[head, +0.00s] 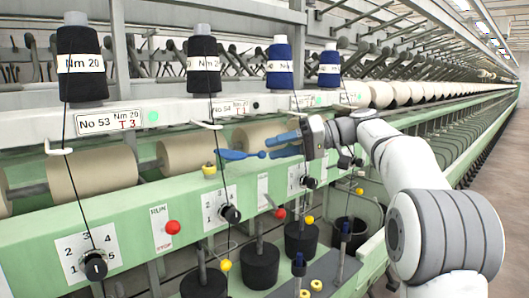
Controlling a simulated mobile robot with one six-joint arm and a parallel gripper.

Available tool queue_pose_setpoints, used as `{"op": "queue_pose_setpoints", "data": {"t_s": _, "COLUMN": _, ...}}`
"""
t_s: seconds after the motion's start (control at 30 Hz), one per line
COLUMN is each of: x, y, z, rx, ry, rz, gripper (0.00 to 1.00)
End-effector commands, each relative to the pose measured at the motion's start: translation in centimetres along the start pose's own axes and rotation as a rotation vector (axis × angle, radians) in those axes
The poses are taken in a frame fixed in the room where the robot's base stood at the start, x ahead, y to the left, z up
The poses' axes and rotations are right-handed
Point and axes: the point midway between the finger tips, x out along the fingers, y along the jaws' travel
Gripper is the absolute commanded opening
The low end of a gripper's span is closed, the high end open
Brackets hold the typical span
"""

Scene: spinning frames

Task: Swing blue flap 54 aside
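The blue flap (238,155) is a slim paddle lying roughly level in front of a pale roller, above the green rail. Its thin right end finishes in a small knob.
A label (110,121) reading No 53 is at left. The green rail (135,211) carries dial switches, red knobs (173,227) and yellow knobs. Black and blue bobbins (82,62) stand above, with threads hanging down past the rail. Open aisle floor lies at far right.

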Motion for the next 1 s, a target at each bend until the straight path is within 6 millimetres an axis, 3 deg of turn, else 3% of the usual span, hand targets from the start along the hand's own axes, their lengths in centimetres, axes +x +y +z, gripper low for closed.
{"op": "queue_pose_setpoints", "data": {"t_s": 0.2, "x": -2.5, "y": 0.0, "z": 0.0, "rx": 0.001, "ry": 0.001, "rz": 0.0, "gripper": 0.36}}
{"op": "queue_pose_setpoints", "data": {"t_s": 0.5, "x": -2.8, "y": -0.1, "z": 0.0, "rx": 0.0, "ry": -0.001, "rz": -0.001, "gripper": 0.36}}
{"op": "queue_pose_setpoints", "data": {"t_s": 0.6, "x": -2.7, "y": -0.5, "z": -0.1, "rx": -0.018, "ry": -0.007, "rz": 0.01, "gripper": 0.28}}
{"op": "queue_pose_setpoints", "data": {"t_s": 0.77, "x": -2.3, "y": -3.9, "z": 0.0, "rx": -0.222, "ry": -0.079, "rz": 0.134, "gripper": 0.15}}
{"op": "queue_pose_setpoints", "data": {"t_s": 0.93, "x": -2.7, "y": -9.0, "z": 1.2, "rx": -0.644, "ry": -0.284, "rz": 0.352, "gripper": 0.01}}
{"op": "queue_pose_setpoints", "data": {"t_s": 1.0, "x": -3.3, "y": -10.8, "z": 1.9, "rx": -0.816, "ry": -0.389, "rz": 0.424, "gripper": 0.0}}
